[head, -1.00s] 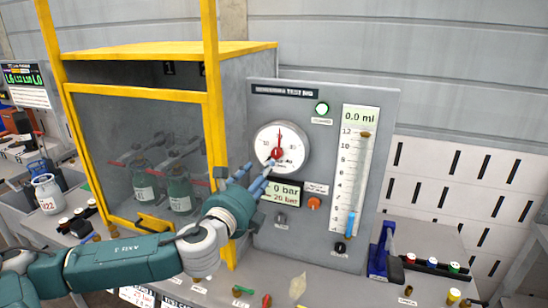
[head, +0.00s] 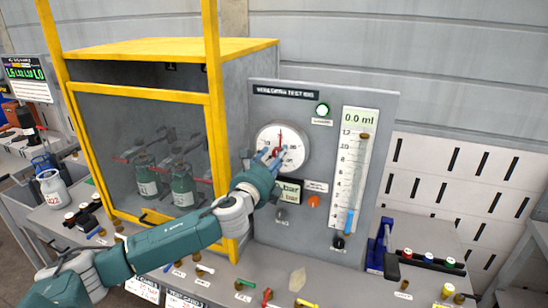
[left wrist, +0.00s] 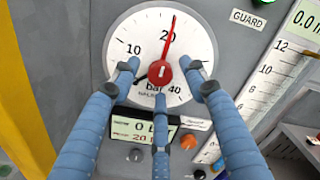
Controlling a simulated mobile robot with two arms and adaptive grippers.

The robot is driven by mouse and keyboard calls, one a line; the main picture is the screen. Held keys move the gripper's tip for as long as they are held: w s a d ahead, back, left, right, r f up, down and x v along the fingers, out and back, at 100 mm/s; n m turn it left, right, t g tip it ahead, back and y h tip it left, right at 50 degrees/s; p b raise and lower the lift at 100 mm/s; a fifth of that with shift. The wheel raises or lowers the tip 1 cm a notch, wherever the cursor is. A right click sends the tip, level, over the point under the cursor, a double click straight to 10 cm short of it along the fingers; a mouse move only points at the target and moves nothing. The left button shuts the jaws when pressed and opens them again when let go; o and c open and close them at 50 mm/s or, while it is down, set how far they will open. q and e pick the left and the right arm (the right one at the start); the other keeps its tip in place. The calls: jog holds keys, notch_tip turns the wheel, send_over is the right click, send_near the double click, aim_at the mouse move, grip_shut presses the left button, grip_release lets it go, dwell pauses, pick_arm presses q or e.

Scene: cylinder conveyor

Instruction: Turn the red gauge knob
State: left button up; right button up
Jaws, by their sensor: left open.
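The red gauge knob (left wrist: 160,73) sits at the centre of a round white dial (left wrist: 135,35) on the grey test panel (head: 320,98). Its red needle points up, just right of the 20 mark. The dial also shows in the head view (head: 292,132), where fingers partly cover the knob. My left gripper (head: 273,157) is in front of the dial's lower half. In the left wrist view, its three blue fingers (left wrist: 160,88) are spread around the knob, left, right and below, with visible gaps. It is open. My right gripper is not in view.
A pressure display (left wrist: 140,124) is below the dial, partly hidden by fingers. An orange button (head: 314,201) and a tall level scale (head: 355,170) are to the right. A yellow-framed cabinet (head: 160,50) stands left, close to my arm. Small coloured parts lie along the bench front.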

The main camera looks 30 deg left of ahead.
pick_arm(q)
jog(key=shift+c, duration=0.5)
grip_shut()
jog(key=shift+n+b, duration=1.2)
jog(key=shift+n, duration=5)
